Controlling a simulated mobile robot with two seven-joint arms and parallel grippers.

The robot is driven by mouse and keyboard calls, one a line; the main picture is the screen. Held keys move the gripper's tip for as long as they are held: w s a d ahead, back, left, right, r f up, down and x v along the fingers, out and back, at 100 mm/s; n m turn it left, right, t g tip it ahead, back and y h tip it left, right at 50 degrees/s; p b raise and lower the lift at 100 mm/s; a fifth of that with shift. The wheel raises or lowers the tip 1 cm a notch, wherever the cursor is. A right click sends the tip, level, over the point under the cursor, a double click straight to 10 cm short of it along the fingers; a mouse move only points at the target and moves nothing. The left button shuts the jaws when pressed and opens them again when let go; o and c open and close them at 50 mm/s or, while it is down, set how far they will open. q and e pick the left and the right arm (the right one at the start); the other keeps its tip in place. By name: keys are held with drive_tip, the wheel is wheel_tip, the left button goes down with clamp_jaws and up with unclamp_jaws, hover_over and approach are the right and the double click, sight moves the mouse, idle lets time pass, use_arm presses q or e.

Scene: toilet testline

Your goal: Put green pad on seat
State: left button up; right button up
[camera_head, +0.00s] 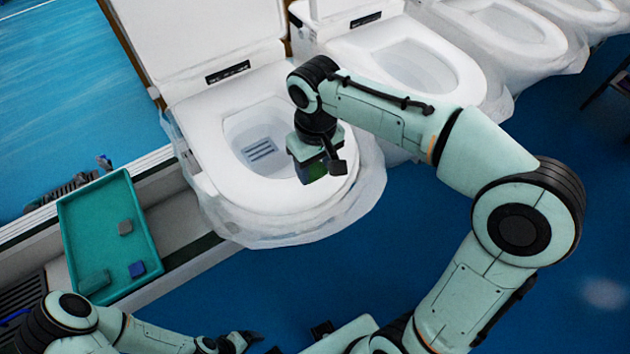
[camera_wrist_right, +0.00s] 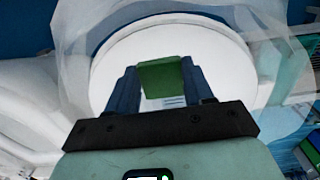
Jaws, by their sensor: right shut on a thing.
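The toilet seat (camera_head: 225,180) is white, with its lid raised, on the nearest toilet. My right gripper (camera_head: 322,168) is above the right side of this seat. It is shut on the green pad (camera_wrist_right: 162,80), which shows between its two fingers in the right wrist view. In the head view the pad is mostly hidden by the gripper. The white seat (camera_wrist_right: 112,62) lies beyond the pad in the wrist view; I cannot tell how far the pad is above it. My left gripper (camera_head: 242,341) is low at the bottom edge, away from the toilet; its jaws are unclear.
A teal tray (camera_head: 78,222) at the left holds a grey block (camera_head: 125,227), a blue block (camera_head: 137,268) and a greenish block (camera_head: 94,282). Clear plastic wrap (camera_head: 290,238) hangs around the toilet. More toilets (camera_head: 455,62) stand in a row to the right. Blue floor lies in front.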

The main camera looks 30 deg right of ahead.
sight(315, 189)
drive_tip(key=shift+f+b, duration=0.35)
drive_tip(key=shift+f, duration=2.25)
use_arm(q)
drive_tip(key=shift+s+f, duration=0.3)
drive_tip(key=shift+f, duration=0.2)
use_arm(e)
drive_tip(key=shift+f, duration=0.2)
drive_tip(key=o, duration=1)
use_arm(q)
drive_tip(key=shift+s+f, duration=0.1)
